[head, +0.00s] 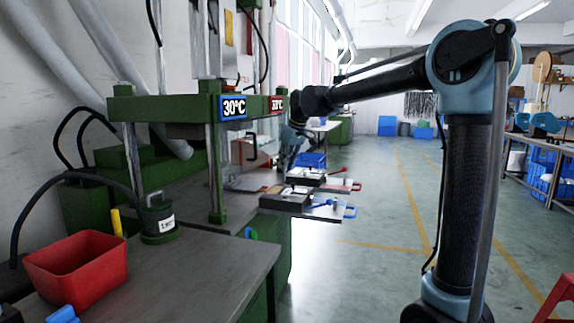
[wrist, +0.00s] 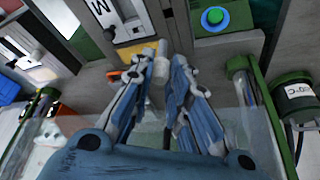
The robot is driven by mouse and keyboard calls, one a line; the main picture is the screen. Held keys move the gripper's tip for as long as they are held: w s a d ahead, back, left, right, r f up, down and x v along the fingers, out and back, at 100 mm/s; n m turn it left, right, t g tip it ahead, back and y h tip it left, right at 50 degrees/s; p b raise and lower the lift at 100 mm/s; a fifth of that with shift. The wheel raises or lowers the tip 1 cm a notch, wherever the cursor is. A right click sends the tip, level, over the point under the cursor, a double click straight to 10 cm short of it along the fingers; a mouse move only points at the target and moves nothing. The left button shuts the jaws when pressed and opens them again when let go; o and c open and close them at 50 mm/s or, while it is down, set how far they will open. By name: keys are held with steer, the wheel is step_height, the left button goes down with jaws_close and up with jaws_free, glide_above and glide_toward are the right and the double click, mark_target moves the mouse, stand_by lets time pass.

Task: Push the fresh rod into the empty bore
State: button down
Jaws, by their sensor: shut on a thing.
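My gripper (wrist: 169,66) points down over the work area in the wrist view, its blue and grey fingers drawn together. A short pale grey cylinder (wrist: 162,50), seemingly the rod, shows at the fingertips, and the gripper is shut on it. The bore cannot be made out. In the head view my gripper (head: 283,168) hangs beside the press, behind the mould with the red handle (head: 320,178); its tips and the rod are hidden there.
The green press (head: 180,108) with "30°C" and "28°C" displays stands close left of my gripper. A mould with a blue handle (head: 287,202) lies at the bench edge. A red bin (head: 78,268) stands front left.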

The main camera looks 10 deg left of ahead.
steer(key=shift+s+d, duration=0.1)
steer(key=shift+s, duration=0.05)
steer(key=shift+f, duration=5.15)
steer(key=c, duration=1.4)
jaws_free()
steer(key=shift+c, duration=0.2)
steer(key=v, duration=1.2)
steer(key=shift+d, duration=0.1)
